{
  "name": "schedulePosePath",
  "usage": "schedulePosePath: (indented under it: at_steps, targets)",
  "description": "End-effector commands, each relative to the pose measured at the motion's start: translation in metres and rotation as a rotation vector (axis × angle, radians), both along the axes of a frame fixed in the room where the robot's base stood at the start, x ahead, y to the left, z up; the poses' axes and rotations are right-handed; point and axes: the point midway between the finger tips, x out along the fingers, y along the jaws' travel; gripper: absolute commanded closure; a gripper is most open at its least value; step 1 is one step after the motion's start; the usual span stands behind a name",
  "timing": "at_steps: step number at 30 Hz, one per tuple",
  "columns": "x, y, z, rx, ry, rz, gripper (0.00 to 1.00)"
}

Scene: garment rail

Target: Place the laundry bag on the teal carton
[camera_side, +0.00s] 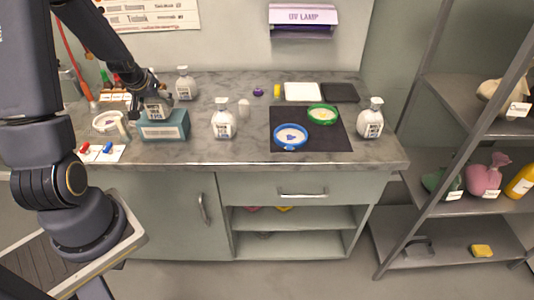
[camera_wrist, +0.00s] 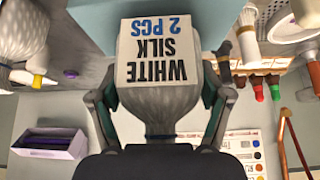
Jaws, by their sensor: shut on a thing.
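The laundry bag (camera_side: 157,108) is pale with a white label; in the wrist view the label on the bag (camera_wrist: 157,105) reads "WHITE SILK 2 PCS", upside down. My gripper (camera_side: 152,93) is shut on the bag's upper part, with a finger on each side in the wrist view (camera_wrist: 158,112). The teal carton (camera_side: 166,130) stands on the counter, directly below the bag. It also shows as a light blue surface in the wrist view (camera_wrist: 100,22). The bag looks upright at the carton's top; I cannot tell whether it touches or hovers just above.
Similar labelled bags stand behind (camera_side: 185,84), right of the carton (camera_side: 223,122) and at the counter's right end (camera_side: 370,122). A dark mat (camera_side: 283,118) holds a blue-rimmed dish (camera_side: 290,137) and a green-rimmed dish (camera_side: 323,114). A white ring-shaped dish (camera_side: 106,122) sits left of the carton.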

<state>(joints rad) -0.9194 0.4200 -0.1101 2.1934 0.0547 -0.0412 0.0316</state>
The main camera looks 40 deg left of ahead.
Motion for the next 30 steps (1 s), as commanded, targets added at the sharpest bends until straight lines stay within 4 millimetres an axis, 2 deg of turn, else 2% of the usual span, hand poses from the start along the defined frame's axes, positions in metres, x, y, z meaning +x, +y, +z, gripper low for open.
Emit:
schedulePosePath:
  at_steps: [4, 5, 11, 23, 26, 30]
  targets:
    - [0.0, 0.0, -0.004, 0.0, 0.0, 0.0, 0.67]
    - [0.0, 0.0, -0.004, -0.001, 0.001, 0.0, 0.2]
    - [0.0, 0.0, -0.003, -0.001, 0.001, 0.0, 0.0]
    - [0.0, 0.0, 0.003, 0.001, -0.001, 0.0, 0.0]
    - [-0.006, -0.005, 0.015, 0.002, -0.002, 0.001, 0.0]
    - [-0.019, -0.016, 0.042, 0.004, -0.003, 0.003, 0.0]
